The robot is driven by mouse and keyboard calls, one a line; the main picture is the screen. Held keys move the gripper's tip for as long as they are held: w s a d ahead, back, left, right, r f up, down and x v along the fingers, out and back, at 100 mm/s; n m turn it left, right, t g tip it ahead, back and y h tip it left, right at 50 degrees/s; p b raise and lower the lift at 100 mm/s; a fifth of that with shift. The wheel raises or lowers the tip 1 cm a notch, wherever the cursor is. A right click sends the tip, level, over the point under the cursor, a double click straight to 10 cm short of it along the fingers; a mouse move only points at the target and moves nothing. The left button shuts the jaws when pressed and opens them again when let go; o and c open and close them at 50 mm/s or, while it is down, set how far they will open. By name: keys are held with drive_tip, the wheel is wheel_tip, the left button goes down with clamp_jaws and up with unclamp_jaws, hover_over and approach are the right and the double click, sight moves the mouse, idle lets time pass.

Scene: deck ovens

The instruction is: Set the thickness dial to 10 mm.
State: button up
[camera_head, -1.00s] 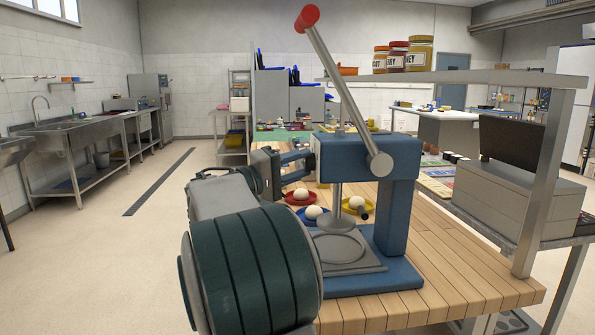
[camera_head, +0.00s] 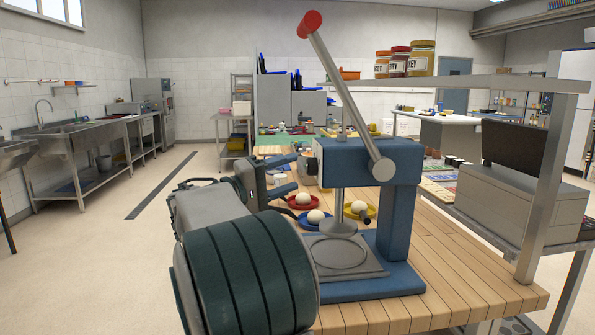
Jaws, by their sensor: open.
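A blue dough press (camera_head: 395,215) stands on the wooden worktop, with a long grey lever (camera_head: 345,95) tipped by a red knob. A small greyish round part (camera_head: 317,150) shows edge-on at the left side of the press head; it may be the thickness dial. Its markings and setting cannot be read from here. My gripper (camera_head: 292,175) is left of the press head, its two dark blue fingers pointing right and spread apart. It appears empty, with a visible gap to the press.
White dough balls sit on a red plate (camera_head: 302,201), a blue plate (camera_head: 315,225) and a yellow plate (camera_head: 372,211) behind the press. A metal shelf post (camera_head: 548,170) and a grey box-like machine (camera_head: 510,210) stand at right. Floor at left is clear.

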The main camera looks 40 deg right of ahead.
drive_tip(key=v, duration=1)
